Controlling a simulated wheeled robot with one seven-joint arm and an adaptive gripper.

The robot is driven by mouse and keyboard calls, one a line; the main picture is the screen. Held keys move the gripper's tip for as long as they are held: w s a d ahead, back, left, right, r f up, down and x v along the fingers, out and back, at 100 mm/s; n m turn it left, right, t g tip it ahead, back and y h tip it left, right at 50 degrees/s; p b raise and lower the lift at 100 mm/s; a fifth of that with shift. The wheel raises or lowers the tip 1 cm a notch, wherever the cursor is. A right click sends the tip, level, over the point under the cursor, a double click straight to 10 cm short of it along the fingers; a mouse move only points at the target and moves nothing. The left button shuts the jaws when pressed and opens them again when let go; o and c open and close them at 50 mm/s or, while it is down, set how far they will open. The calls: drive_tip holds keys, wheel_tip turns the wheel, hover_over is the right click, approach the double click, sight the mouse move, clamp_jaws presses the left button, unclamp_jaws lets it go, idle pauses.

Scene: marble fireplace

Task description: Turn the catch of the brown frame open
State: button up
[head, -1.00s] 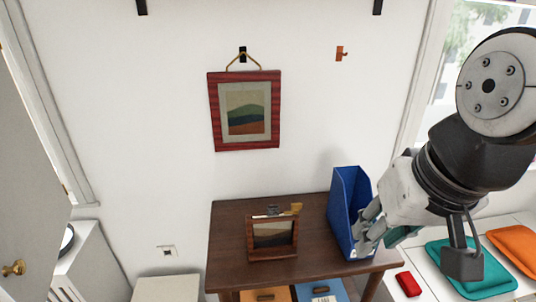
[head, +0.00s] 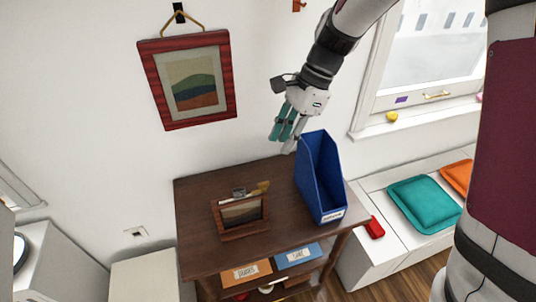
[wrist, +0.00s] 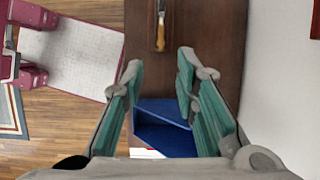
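The brown frame (head: 240,217) stands upright on the dark wooden table and holds a small dark picture. A grey metal piece (head: 238,193) and a yellow-brown piece (head: 262,188) show at its top edge. I cannot tell for sure which is the catch, or its turn. In the wrist view the yellow-brown piece (wrist: 160,38) shows beyond the fingertips. My gripper (head: 284,138) is open and empty, in the air above the back of the table, right of the brown frame and apart from it. Its spread fingers (wrist: 160,72) also show in the wrist view.
A blue file holder (head: 318,180) stands on the table (head: 195,200) right of the brown frame, just below my gripper. A red frame (head: 188,80) hangs on the wall. A bench with cushions (head: 425,203) is at the right.

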sight(262, 183)
drive_tip(key=p+x, duration=0.1)
drive_tip(key=x, duration=1.3)
drive_tip(key=shift+w, duration=0.1)
drive_tip(key=shift+c, duration=0.2)
clamp_jaws()
